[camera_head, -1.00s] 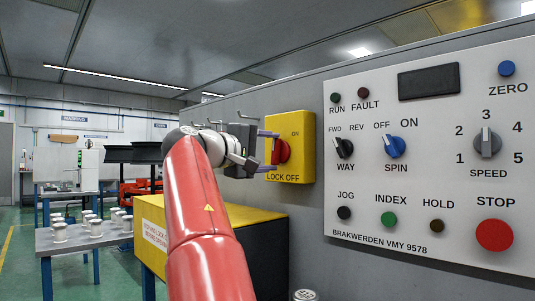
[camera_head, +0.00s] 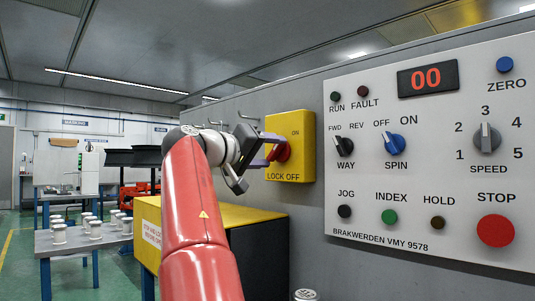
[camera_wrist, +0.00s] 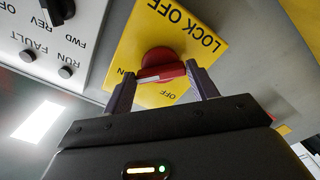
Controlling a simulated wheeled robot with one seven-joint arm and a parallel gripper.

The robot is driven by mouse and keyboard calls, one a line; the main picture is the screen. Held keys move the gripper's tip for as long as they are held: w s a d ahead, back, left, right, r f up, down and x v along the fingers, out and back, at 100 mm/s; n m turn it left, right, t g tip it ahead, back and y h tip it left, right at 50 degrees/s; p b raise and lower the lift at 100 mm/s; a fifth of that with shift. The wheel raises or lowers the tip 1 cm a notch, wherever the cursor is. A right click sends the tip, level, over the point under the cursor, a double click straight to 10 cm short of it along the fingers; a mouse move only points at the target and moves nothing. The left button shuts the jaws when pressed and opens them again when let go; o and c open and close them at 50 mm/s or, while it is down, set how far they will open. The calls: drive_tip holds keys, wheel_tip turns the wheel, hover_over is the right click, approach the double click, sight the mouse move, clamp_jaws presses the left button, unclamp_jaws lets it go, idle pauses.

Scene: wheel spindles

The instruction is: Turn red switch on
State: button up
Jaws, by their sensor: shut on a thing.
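The red switch (camera_head: 284,151) is a rotary knob on a yellow plate (camera_head: 305,155) marked ON above and LOCK OFF below. In the wrist view the knob (camera_wrist: 160,60) has a raised red grip with a white mark, between my two fingers. My gripper (camera_head: 267,150) is shut on this grip, one finger on each side (camera_wrist: 158,72). In the head view it is tilted and partly covers the knob. The exact label the white mark points at cannot be told.
The grey control panel (camera_head: 365,260) to the right has a display (camera_head: 428,79) lit with red 00, several buttons and turn knobs. A yellow and black box (camera_head: 245,214) stands below my gripper. Hooks jut from the wall behind it. A table with several spindles (camera_head: 75,238) stands left.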

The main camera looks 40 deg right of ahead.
drive_tip(key=shift+f, duration=0.15)
idle(0.3)
drive_tip(key=o, duration=1)
drive_tip(key=a+b, duration=0.1)
drive_tip(key=a, duration=0.7)
drive_tip(key=shift+s, duration=0.25)
